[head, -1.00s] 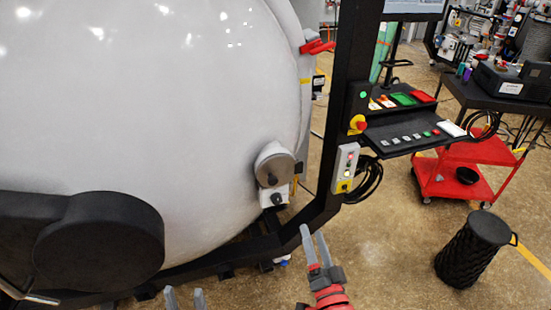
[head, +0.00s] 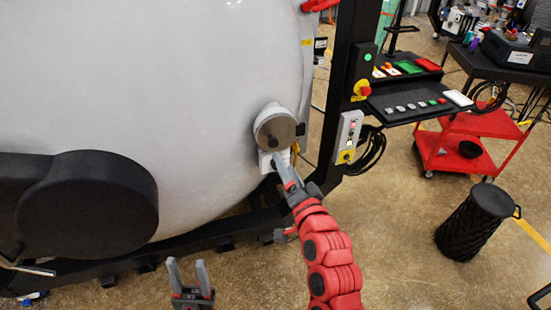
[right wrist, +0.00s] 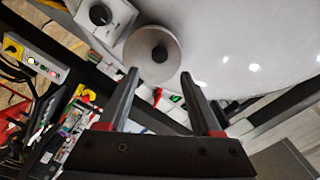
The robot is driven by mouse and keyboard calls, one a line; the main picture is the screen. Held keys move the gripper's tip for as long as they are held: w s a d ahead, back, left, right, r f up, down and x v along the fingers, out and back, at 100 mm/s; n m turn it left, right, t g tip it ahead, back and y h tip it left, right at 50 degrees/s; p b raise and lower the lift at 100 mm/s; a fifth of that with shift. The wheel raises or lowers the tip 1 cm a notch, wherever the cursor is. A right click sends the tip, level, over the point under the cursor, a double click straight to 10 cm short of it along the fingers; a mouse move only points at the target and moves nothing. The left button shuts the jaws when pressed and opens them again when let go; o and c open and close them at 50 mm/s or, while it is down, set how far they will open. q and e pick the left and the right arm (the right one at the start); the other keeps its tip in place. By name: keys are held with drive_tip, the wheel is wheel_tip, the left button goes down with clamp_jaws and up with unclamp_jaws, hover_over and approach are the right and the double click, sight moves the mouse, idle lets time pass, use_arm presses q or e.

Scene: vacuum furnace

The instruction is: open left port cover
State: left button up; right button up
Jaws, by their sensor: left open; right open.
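A round grey port cover (head: 275,132) with a dark central knob sits on the white furnace shell, and it looks shut. It also shows in the right wrist view (right wrist: 152,54), just beyond and between the fingertips. My right gripper (head: 282,168) is open and just below the cover; its open fingers (right wrist: 158,78) show nothing between them, and contact with the cover cannot be told. A white block with a dark round knob (right wrist: 100,14) is beside the cover. My left gripper (head: 188,270) is open and empty, low in front of the furnace.
A large black round cover (head: 88,205) is at left. A red cart (head: 470,148) and black bin (head: 475,220) stand at right.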

sight(274, 145)
drive_tip(key=p+x, duration=0.2)
drive_tip(key=x, duration=0.5)
drive_tip(key=shift+w+r+p, duration=0.1)
drive_tip(key=shift+w+p, duration=0.05)
drive_tip(key=shift+p, duration=0.2)
drive_tip(key=shift+w+a, duration=0.25)
drive_tip(key=shift+w, duration=0.4)
clamp_jaws()
drive_tip(key=shift+f, duration=0.25)
